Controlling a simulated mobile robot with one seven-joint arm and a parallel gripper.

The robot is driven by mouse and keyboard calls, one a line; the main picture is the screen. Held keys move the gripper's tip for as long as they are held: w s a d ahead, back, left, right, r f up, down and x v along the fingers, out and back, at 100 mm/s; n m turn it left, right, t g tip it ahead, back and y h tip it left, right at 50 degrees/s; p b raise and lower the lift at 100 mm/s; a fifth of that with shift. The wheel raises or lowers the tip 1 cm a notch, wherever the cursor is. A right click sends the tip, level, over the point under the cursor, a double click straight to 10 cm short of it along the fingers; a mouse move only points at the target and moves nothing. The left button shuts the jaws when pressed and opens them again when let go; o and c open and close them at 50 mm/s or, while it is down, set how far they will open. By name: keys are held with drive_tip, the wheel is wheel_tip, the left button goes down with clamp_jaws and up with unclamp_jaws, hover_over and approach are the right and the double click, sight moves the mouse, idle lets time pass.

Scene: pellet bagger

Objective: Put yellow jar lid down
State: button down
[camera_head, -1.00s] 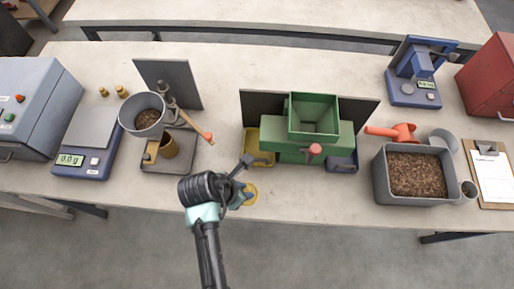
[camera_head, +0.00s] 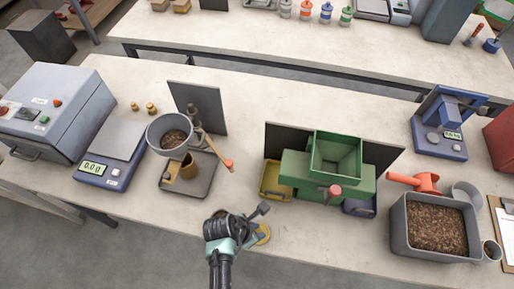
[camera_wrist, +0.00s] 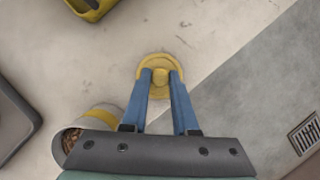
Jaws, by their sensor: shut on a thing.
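The yellow jar lid (camera_wrist: 160,58) is a round disc with a small knob, seen in the wrist view between and beyond my blue fingertips. My gripper (camera_wrist: 160,80) is shut on its knob. In the head view the lid (camera_head: 265,238) shows beside my gripper (camera_head: 255,232), low at the front edge of the bench (camera_head: 330,235). I cannot tell whether the lid touches the bench top. A light jar with a yellow band (camera_wrist: 100,115) and brown pellets inside is partly hidden behind my gripper body in the wrist view.
Behind the lid are a yellow tray (camera_head: 275,188) and a green hopper machine (camera_head: 300,170). A grey stand base (camera_head: 200,180) and a scale (camera_head: 95,170) are to the left. A grey pellet bin (camera_head: 400,235) stands right. Bare bench lies around the lid; floor lies beyond the front edge.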

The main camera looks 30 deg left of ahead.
drive_tip(key=shift+f, duration=0.15)
drive_tip(key=c, duration=0.7)
unclamp_jaws()
drive_tip(key=shift+r, duration=0.25)
drive_tip(key=v, duration=1.1)
drive_tip(key=shift+s+r, duration=0.25)
drive_tip(key=shift+r, duration=0.1)
